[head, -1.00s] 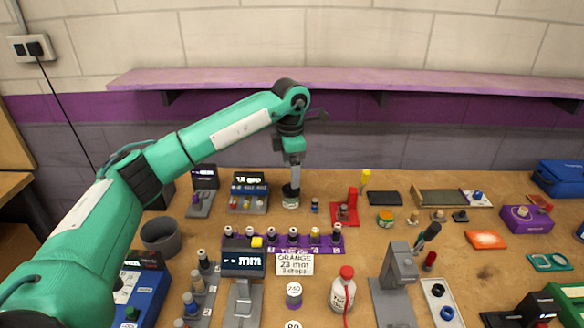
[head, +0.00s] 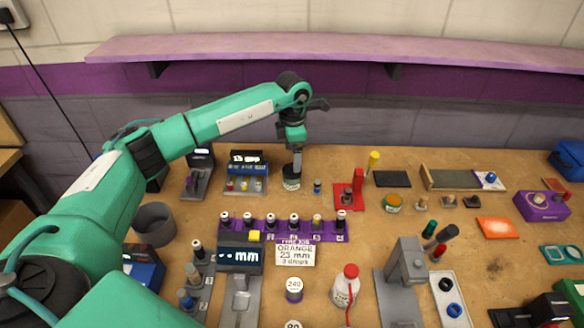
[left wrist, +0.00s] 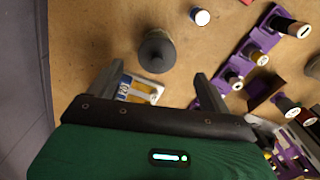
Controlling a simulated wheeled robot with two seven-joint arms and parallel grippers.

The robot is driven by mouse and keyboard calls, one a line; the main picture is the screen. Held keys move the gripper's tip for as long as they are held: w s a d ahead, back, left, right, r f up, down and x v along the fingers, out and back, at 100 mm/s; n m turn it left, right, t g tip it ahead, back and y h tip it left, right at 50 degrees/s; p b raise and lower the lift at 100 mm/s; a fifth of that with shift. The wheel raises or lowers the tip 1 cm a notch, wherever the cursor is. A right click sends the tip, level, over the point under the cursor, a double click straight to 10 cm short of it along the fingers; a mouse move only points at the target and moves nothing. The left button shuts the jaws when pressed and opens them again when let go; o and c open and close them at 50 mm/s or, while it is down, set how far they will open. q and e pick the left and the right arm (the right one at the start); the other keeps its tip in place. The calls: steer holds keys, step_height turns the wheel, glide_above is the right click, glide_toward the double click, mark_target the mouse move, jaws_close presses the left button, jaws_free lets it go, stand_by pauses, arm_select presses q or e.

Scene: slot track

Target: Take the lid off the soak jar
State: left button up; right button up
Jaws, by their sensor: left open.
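The soak jar (head: 291,184) stands on the bench toward the back, with a pale label and a dark top. In the left wrist view its round dark lid with a small knob (left wrist: 156,50) is seen from above. The lid appears seated on the jar. My left gripper (head: 294,164) points down just above the jar. In the left wrist view the left gripper (left wrist: 158,70) is open, its two fingers spread apart with the lid ahead between them. The exact gap to the lid is hard to tell. My right gripper is not in view.
A small blue-capped bottle (head: 317,186) stands just right of the jar, and a display unit with small jars (head: 247,172) is at its left. A purple rack of bottles (head: 285,237) lies in front. A pink shelf (head: 340,47) runs along the wall behind.

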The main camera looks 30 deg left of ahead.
arm_select(q)
steer(key=f, duration=0.1)
steer(key=f+p, duration=0.1)
steer(key=f, duration=0.2)
steer(key=shift+w+d+f+p, duration=0.1)
steer(key=shift+w+p, duration=0.2)
steer(key=shift+p, duration=0.1)
steer(key=shift+f, duration=0.55)
steer(key=c, duration=1)
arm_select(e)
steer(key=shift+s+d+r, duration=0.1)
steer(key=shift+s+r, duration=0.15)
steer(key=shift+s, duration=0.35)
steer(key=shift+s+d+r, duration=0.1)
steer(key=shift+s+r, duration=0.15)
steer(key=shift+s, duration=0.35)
